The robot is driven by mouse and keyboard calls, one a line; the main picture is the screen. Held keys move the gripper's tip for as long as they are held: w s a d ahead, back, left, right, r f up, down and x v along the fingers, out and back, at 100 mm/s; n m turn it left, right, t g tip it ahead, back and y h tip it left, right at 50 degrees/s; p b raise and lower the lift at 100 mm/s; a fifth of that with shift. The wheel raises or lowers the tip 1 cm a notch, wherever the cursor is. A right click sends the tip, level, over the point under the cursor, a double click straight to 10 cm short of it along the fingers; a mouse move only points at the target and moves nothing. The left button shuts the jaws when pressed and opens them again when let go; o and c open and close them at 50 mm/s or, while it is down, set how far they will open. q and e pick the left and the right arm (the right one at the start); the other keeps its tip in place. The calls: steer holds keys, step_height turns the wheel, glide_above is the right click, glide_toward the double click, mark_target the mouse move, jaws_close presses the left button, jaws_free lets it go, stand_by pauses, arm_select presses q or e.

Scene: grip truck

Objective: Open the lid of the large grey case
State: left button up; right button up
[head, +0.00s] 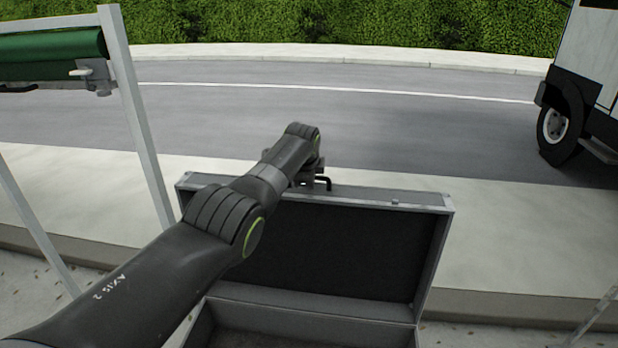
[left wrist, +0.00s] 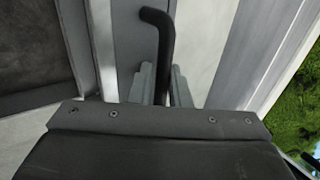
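The large grey case (head: 316,300) stands in front of me with its dark-lined lid (head: 350,245) raised, standing roughly upright. My left gripper (head: 312,176) is at the lid's top edge. A bent black handle (head: 326,182) shows there, and in the left wrist view the black handle (left wrist: 160,45) runs between the two fingers (left wrist: 163,75) and fills the gap. My left arm hides the case's left part and some of the lid. The case's lower interior is mostly below the picture. My right gripper is not in view.
A metal frame (head: 140,120) with a green roll (head: 50,50) stands at the left. A truck (head: 590,100) is on the road at the right. Pale pavement (head: 520,235) lies behind the case and looks clear. Another metal bar (head: 598,312) shows at the lower right.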

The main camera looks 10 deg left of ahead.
arm_select(q)
steer(key=shift+f, duration=0.1)
steer(key=shift+s+r+p, duration=0.25)
steer(key=shift+r+p, duration=0.4)
steer(key=shift+p, duration=0.15)
steer(key=shift+p+v, duration=0.65)
steer(key=shift+v, duration=0.3)
steer(key=shift+s+r, duration=0.25)
steer(key=shift+r, duration=0.05)
steer(key=b+v, duration=0.3)
steer(key=v, duration=1)
steer(key=shift+s+r, duration=0.2)
